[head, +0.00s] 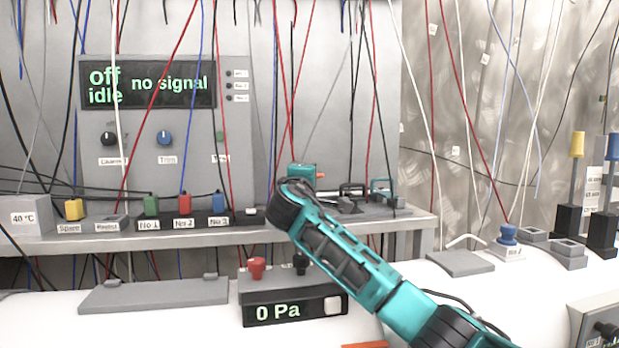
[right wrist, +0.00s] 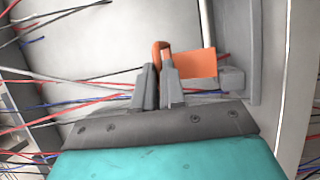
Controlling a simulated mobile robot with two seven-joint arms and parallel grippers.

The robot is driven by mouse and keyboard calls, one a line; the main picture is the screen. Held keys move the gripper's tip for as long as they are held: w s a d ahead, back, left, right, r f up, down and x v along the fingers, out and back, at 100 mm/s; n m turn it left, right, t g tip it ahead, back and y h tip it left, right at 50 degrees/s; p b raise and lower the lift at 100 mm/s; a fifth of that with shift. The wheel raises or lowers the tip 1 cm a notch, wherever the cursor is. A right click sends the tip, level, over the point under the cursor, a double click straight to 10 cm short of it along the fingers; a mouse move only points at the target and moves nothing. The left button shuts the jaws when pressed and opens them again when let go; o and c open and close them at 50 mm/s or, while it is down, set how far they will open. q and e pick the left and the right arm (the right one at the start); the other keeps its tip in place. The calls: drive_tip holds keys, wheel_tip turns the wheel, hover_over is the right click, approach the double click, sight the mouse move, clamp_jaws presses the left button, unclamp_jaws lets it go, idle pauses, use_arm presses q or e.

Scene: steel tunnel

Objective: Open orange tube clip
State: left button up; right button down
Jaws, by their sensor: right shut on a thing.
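The orange tube clip (right wrist: 196,63) shows in the right wrist view as a curved orange piece with a flat tab reaching to the right. My right gripper (right wrist: 158,70) is shut on the curved part, with one grey finger on each side of it. The tab stands free to the right of the fingers. My left gripper is in neither view.
A grey shelf (head: 420,221) holds coloured plugs and a panel with a display (head: 148,81). A "0 Pa" gauge box (head: 290,308) stands below. Many loose wires hang across. In the right wrist view a grey block (right wrist: 232,78) sits right of the clip. An orange strip (head: 366,345) shows at the bottom edge.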

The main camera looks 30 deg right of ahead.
drive_tip(key=shift+w+a+f, duration=0.1)
drive_tip(key=shift+w+f, duration=0.05)
drive_tip(key=shift+f, duration=0.8)
drive_tip(key=c, duration=1.3)
unclamp_jaws()
drive_tip(key=shift+w+f, duration=0.1)
drive_tip(key=shift+w, duration=0.1)
drive_tip(key=shift+o, duration=0.4)
